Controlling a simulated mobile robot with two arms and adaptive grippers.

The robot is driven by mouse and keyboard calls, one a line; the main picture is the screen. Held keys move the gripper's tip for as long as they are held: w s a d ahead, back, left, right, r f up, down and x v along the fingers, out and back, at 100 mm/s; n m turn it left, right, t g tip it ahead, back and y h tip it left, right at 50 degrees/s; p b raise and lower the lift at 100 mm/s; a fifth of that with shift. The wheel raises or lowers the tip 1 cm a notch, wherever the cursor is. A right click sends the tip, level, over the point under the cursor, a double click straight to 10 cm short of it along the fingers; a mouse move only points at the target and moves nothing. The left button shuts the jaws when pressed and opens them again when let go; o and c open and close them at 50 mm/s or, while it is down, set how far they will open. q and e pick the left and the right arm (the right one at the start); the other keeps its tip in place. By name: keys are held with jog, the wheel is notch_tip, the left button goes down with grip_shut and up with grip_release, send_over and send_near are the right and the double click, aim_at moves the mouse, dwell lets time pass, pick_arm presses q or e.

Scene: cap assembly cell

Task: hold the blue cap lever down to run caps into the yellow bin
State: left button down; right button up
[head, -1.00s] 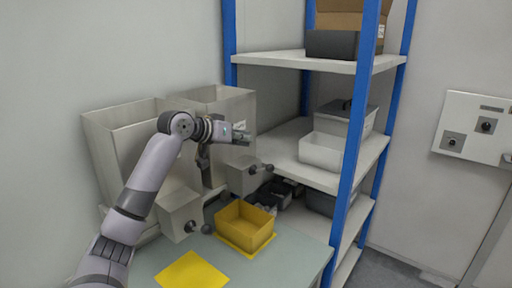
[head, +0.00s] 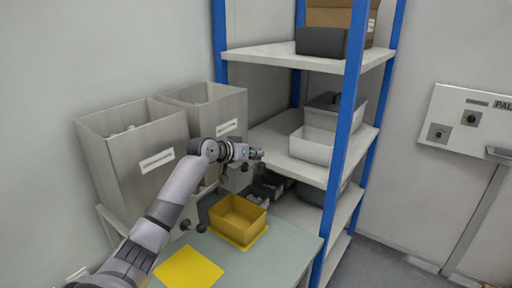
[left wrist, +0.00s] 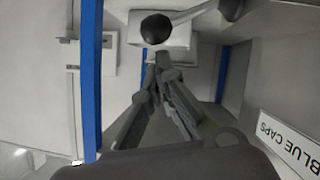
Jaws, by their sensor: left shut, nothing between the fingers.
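My left gripper (head: 259,155) is shut and empty, in front of the right hopper (head: 229,105). In the left wrist view its closed fingertips (left wrist: 161,61) point at a black lever knob (left wrist: 156,28) and lie very near it; I cannot tell whether they touch. A hopper label there reads BLUE CAPS (left wrist: 288,146). In the head view the arm partly hides this lever, so its position is unclear. The yellow bin (head: 238,228) stands on the table below and in front of the right dispenser. My right gripper is out of view.
A left hopper (head: 120,165) with pale caps inside stands beside the right one. Its lever knob (head: 201,228) is near the bin. A yellow mat (head: 189,268) lies on the table (head: 245,262). A blue-posted shelf (head: 342,150) with boxes stands close on the right.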

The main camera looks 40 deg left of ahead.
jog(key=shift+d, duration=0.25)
pick_arm(q)
jog(key=shift+f, duration=0.1)
jog(key=shift+d+f, duration=0.1)
jog(key=shift+d, duration=0.15)
